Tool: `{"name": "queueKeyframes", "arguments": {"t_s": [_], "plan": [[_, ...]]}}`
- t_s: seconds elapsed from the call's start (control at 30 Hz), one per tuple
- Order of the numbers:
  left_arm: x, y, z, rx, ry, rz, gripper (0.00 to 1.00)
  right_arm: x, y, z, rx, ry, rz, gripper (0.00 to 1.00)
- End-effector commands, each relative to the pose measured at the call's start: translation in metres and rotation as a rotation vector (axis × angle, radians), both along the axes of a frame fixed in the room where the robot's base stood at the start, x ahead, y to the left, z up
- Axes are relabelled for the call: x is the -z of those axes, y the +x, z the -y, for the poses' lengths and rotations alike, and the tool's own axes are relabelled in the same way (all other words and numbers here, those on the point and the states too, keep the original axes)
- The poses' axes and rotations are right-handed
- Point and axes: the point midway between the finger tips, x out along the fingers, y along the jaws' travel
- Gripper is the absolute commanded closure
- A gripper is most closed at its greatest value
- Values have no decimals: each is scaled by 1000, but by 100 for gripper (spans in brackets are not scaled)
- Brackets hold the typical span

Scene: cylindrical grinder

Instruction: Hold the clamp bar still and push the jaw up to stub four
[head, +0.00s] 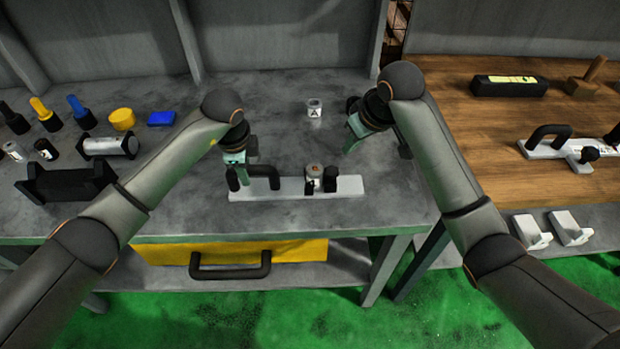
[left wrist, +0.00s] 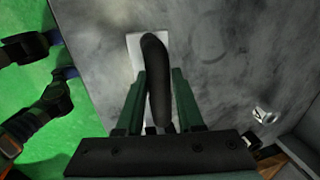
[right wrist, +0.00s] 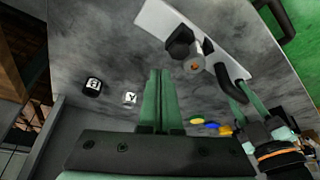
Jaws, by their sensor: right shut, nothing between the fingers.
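The clamp bar (head: 290,189) is a flat pale bar on the grey bench, with a black arched handle (head: 265,172) at its left end. A black block (head: 329,182) stands near its right part. Beside it is a grey round piece with an orange mark (head: 313,172); which part is the jaw is unclear, and no stub numbers are readable. My left gripper (head: 240,176) straddles the handle, its fingers close against both sides in the left wrist view (left wrist: 158,95). My right gripper (head: 351,143) is shut and empty above the bench, behind and right of the bar.
A small piece marked A (head: 314,110) stands behind the bar; a dark labelled piece (right wrist: 92,86) shows near it. Coloured tools and a black stand (head: 68,182) lie at the left. A wooden bench (head: 450,115) with another handled bar (head: 560,150) adjoins right.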

Motion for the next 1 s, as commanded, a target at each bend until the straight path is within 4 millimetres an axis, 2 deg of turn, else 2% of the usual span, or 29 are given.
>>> {"name": "queueKeyframes", "arguments": {"t_s": [0.03,0.23,0.57,0.73,1.0], "plan": [[0,0,0,0,0,0,57,0,0,0,0,0,-1,100],[0,0,1,2,-3,0,34,0,0,0,0,0,-1,100],[-3,-1,2,3,-5,0,33,0,0,0,0,0,-1,100],[-27,-5,2,5,-4,4,33,0,0,0,0,0,-1,100],[-84,-16,2,3,-4,4,33,0,0,0,0,0,0,100]]}}
